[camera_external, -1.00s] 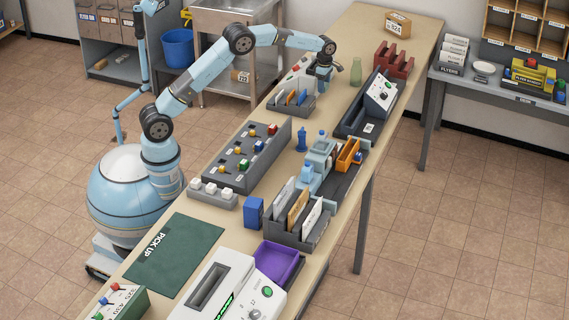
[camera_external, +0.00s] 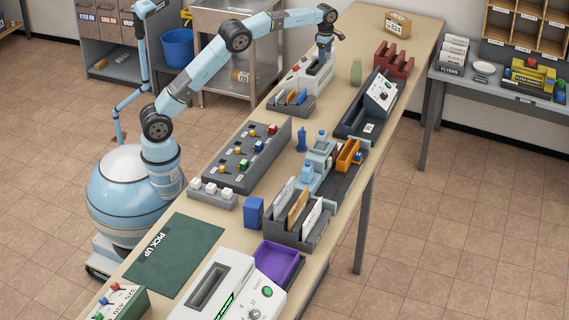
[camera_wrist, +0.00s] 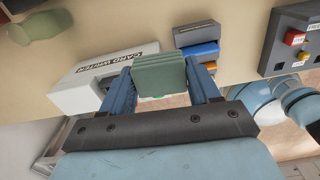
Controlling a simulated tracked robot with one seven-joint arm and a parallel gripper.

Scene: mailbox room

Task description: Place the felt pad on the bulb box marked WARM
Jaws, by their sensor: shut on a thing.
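My gripper (camera_external: 324,58) is raised over the grey-white machine (camera_external: 315,74) at the far end of the long table. In the wrist view, my gripper's blue fingers (camera_wrist: 160,80) are shut on a grey-green ridged block (camera_wrist: 160,68), likely the felt pad. It is held by its sides, clear of the tabletop. The block is too small to make out in the external view. No bulb box marked WARM can be read in either view.
The wrist view shows the white machine marked CARD WRITER (camera_wrist: 85,88). Nearby stand a card tray (camera_external: 292,101), a green bottle (camera_external: 356,71), a red rack (camera_external: 393,62) and a dark control tray (camera_external: 366,105). A box marked 524 (camera_external: 397,24) sits at the far end. Bare table surrounds it.

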